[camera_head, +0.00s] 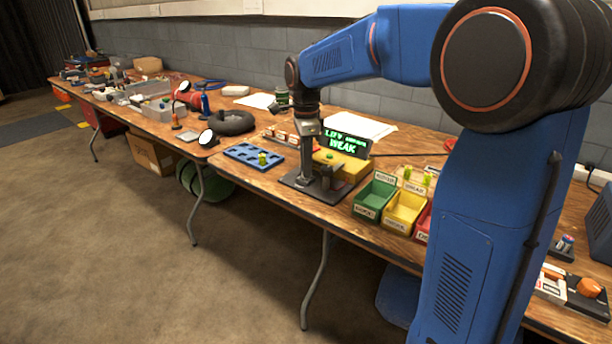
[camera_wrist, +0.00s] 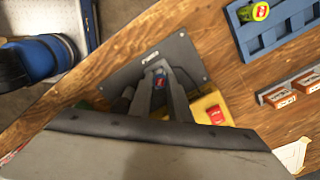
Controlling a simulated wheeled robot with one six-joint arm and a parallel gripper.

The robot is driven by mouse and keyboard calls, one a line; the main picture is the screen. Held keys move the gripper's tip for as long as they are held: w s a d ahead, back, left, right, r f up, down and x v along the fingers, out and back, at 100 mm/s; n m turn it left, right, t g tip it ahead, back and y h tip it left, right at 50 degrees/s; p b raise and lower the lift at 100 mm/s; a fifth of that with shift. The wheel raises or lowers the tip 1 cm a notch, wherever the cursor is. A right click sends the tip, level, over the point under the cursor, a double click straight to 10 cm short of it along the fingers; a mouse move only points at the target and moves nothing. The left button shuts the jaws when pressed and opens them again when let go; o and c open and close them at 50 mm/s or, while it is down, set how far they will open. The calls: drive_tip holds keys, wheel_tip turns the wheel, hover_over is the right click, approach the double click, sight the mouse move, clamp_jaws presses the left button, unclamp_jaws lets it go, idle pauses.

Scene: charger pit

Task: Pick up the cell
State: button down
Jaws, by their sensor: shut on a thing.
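My gripper (camera_head: 307,176) points down over a dark base plate (camera_head: 292,182) on the table. It is shut on a small dark cell with a red mark (camera_wrist: 160,82), seen between the fingertips in the wrist view (camera_wrist: 160,76). The fingers hide most of this cell, and I cannot tell whether it touches the plate. Beside the plate is a yellow tester box (camera_head: 345,168) with a dark display (camera_head: 346,144) showing green text that includes "WEAK". Another cell, yellow-green (camera_head: 262,158), stands in the blue tray (camera_head: 243,154); its top reads "B" in the wrist view (camera_wrist: 261,11).
Green (camera_head: 372,198), yellow (camera_head: 404,211) and red (camera_head: 423,222) bins stand right of the plate. A dark ring (camera_head: 233,122), boxes and tools fill the left part of the table. White sheets lie behind. The table's front edge runs close to the plate.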

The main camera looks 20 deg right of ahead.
wheel_tip(320, 180, up, 10)
idle(0.6)
idle(0.9)
